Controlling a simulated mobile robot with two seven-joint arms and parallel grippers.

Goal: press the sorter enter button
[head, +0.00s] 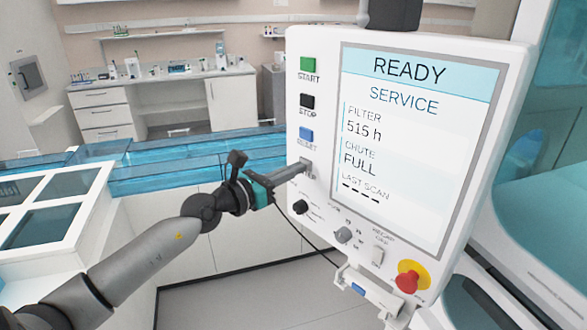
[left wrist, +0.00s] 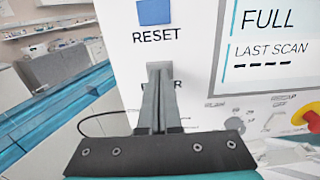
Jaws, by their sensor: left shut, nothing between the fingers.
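The sorter's control panel (head: 440,60) is a white box with a screen reading READY, SERVICE and CHUTE FULL. Down its left side are a green START button (head: 308,64), a black STOP button (head: 307,101) and a blue RESET button (head: 306,134). RESET also shows in the left wrist view (left wrist: 154,12). My left gripper (head: 305,164) is shut and empty, its fingertips at the panel face just below RESET. My right gripper is not in view.
Below are a black knob (head: 299,207), a grey knob (head: 343,235), a white switch (head: 377,256) and a red emergency stop (head: 407,281) on yellow. A blue transparent track (head: 200,170) runs behind my left arm. A lab bench (head: 150,90) stands farther back.

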